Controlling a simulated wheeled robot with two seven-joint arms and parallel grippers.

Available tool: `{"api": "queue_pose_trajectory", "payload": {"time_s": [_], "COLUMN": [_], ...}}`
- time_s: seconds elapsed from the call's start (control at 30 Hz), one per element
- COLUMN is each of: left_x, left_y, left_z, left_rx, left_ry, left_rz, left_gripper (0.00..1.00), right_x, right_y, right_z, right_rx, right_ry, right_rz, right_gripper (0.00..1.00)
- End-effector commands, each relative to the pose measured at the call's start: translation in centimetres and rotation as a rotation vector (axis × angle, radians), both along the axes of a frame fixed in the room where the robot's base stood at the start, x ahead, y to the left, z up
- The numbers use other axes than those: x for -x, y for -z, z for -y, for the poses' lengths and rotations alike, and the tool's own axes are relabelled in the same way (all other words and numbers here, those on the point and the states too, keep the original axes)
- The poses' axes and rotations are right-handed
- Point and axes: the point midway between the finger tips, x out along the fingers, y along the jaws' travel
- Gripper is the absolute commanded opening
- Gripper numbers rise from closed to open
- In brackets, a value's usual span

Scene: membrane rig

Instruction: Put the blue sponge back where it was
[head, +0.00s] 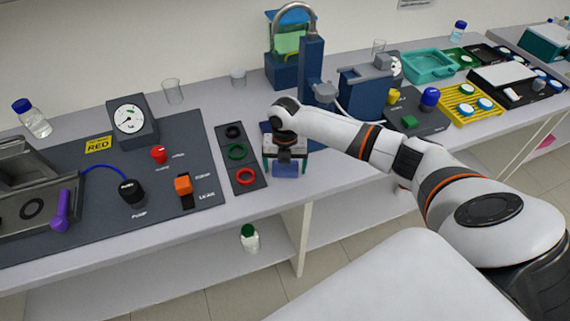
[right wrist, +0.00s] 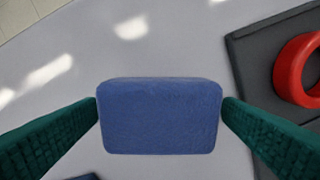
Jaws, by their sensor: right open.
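The blue sponge (head: 286,170) is at the front edge of the bench, just right of the dark ring board. In the right wrist view the sponge (right wrist: 160,116) fills the space between my two green fingers, with their tips close beside its left and right ends. My right gripper (head: 284,161) is open and points down over the sponge from above. Whether the fingers touch the sponge is too fine to tell. My left gripper is in neither view.
A dark board (head: 252,181) with black, green and red rings lies just left of the sponge. The red ring (right wrist: 300,70) is close to my right finger in the wrist view. A blue tap column (head: 311,70) stands behind.

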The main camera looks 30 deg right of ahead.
Motion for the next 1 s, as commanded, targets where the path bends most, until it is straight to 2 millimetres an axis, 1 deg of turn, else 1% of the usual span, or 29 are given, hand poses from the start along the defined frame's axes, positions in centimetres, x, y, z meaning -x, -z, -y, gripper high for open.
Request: {"api": "queue_pose_trajectory", "payload": {"time_s": [0.13, 0.27, 0.37, 0.6, 0.7, 0.83, 1.0], "left_x": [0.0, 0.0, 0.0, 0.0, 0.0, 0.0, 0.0], "left_y": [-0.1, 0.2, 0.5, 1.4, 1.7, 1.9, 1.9], "left_z": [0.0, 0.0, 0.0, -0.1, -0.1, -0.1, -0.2], "left_rx": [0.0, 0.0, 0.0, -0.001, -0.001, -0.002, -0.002], "left_ry": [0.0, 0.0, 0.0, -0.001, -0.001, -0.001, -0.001], "left_rz": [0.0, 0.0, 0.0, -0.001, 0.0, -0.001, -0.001], "left_gripper": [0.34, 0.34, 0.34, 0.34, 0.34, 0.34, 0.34], "right_x": [0.0, -0.1, -0.1, -0.2, -0.1, -0.1, 0.0], "right_y": [-0.3, -1.4, -3.3, -8.5, -10.2, -11.7, -12.4], "right_z": [0.0, 0.0, 0.1, 0.0, 0.0, 0.0, 0.0], "right_rx": [0.0, -0.001, 0.001, -0.001, 0.0, -0.001, -0.001], "right_ry": [0.0, -0.001, 0.0, 0.0, 0.0, 0.001, 0.001], "right_rz": [0.001, 0.003, 0.006, 0.006, 0.004, 0.002, 0.001], "right_gripper": [0.89, 0.89, 0.89, 0.89, 0.89, 0.89, 0.89]}}
